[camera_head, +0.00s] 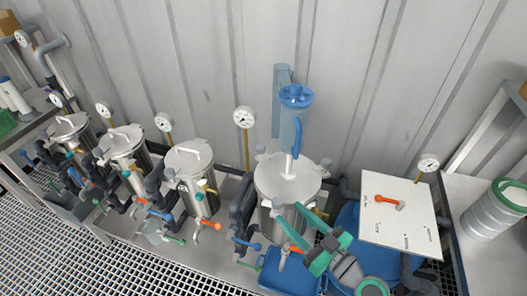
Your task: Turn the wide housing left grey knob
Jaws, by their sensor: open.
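The arm hides part of the housing's lower front.
Narrower metal vessels (192,166) stand in a row to the left, with gauges and coloured valve handles. A white panel with an orange lever (386,199) stands right over a blue tank. A blue tray (285,272) lies below. A corrugated wall is behind; grating floor is at lower left.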

